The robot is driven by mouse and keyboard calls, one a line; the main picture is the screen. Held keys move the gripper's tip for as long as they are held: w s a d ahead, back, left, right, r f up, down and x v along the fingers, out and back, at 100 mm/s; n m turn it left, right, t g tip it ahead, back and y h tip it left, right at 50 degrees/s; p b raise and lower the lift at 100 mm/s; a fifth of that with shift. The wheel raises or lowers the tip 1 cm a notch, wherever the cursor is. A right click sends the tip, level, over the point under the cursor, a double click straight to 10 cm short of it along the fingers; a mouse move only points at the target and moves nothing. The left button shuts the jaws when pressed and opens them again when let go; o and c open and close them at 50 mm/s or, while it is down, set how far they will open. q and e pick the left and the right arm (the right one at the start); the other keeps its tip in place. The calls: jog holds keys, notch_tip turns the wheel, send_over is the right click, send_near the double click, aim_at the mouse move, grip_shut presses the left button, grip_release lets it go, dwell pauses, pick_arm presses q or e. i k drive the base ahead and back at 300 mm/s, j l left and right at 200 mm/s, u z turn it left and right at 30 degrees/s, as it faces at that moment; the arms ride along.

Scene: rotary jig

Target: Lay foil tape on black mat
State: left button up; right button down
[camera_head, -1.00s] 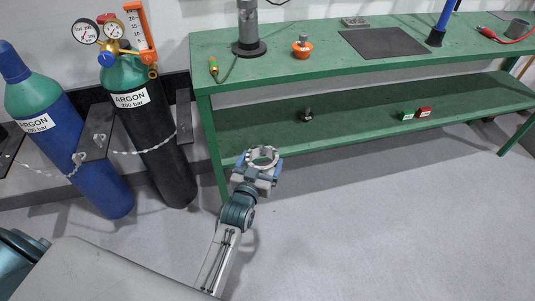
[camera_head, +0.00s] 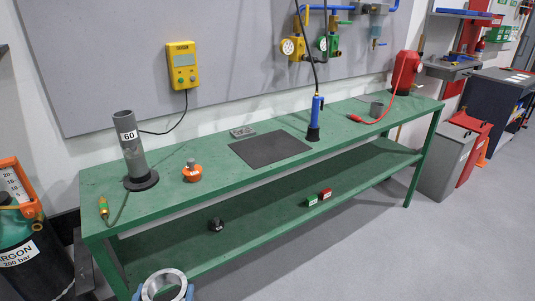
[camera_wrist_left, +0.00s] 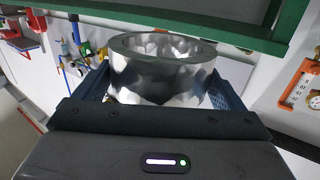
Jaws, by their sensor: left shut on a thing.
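The foil tape (camera_wrist_left: 162,72) is a shiny silver ring held between the jaws of my left gripper (camera_wrist_left: 160,95) in the left wrist view. In the head view the tape (camera_head: 163,284) and my left gripper (camera_head: 165,292) show at the bottom edge, in front of the bench's left part. The gripper is shut on the roll. The black mat (camera_head: 268,149) lies flat on the green bench top, bare, well up and to the right of the gripper. My right gripper is not in view.
The green bench (camera_head: 220,173) carries an orange-red item (camera_head: 192,172), a grey tube marked 60 (camera_head: 130,150), a grey block (camera_head: 243,132) behind the mat and a blue torch (camera_head: 315,115) to its right. Small items, including a dark one (camera_head: 216,225), sit on the lower shelf.

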aim_at(273, 148)
jog(key=i+l, duration=0.15)
jog(key=l, duration=0.2)
jog(key=i+l+u, duration=0.15)
jog(key=l, duration=0.2)
jog(key=i+l, duration=0.15)
jog(key=l, duration=0.2)
jog(key=i+l+u, duration=0.1)
jog(key=l, duration=0.25)
jog(key=i+l+u, duration=0.1)
jog(key=l, duration=0.3)
jog(key=i+l, duration=0.1)
jog(key=l, duration=0.25)
jog(key=i+u, duration=0.05)
